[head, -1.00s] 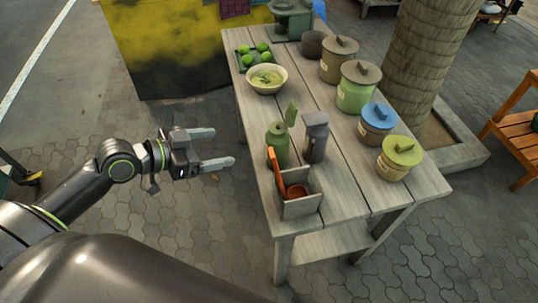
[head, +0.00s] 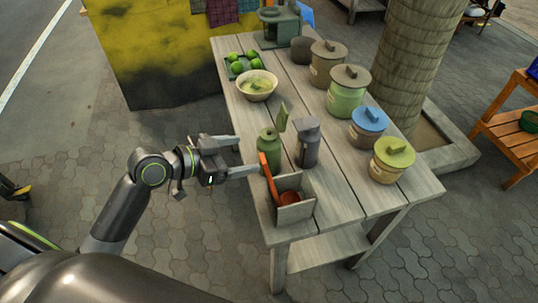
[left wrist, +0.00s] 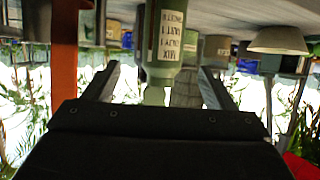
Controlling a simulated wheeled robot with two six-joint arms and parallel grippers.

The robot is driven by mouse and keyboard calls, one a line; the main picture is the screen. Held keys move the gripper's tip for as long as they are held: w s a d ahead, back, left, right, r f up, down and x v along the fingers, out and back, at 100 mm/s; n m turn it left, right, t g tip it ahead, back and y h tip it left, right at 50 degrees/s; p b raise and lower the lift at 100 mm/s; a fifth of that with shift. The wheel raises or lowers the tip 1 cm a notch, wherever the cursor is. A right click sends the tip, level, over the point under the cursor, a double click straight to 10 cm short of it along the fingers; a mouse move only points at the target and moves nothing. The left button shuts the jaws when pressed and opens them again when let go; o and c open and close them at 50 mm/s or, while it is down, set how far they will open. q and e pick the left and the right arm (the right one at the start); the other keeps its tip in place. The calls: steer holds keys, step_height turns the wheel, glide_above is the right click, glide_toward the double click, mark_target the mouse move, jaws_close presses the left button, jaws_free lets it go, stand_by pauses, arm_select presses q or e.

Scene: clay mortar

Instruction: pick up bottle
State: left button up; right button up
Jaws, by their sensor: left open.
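A green bottle (head: 268,150) stands upright near the left edge of the wooden table (head: 345,200), just behind a grey caddy (head: 293,213). A darker grey bottle (head: 308,143) stands to its right. My left gripper (head: 248,155) is open and empty at the table's left edge, its fingers pointing at the green bottle. In the left wrist view, which is upside down, the labelled green bottle (left wrist: 167,35) shows ahead between the two fingers (left wrist: 160,72). I cannot tell whether the fingertips reach around it. My right gripper is not in view.
An orange-handled utensil (head: 266,175) leans in the caddy close to the lower finger. A bowl (head: 257,86) and a tray of green fruit (head: 238,68) lie farther back. Several lidded jars, including a blue-lidded one (head: 368,125), line the right side.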

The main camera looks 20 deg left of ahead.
mark_target(259, 151)
arm_select(q)
steer(key=x, duration=0.4)
steer(key=shift+a+f+p+x, duration=0.1)
steer(key=shift+f+p+x, duration=0.05)
steer(key=shift+x, duration=1.25)
steer(key=shift+a+f+p+x, duration=0.1)
steer(key=shift+a+p+x, duration=0.05)
steer(key=shift+x, duration=1.25)
steer(key=shift+w, duration=0.1)
steer(key=c, duration=1.1)
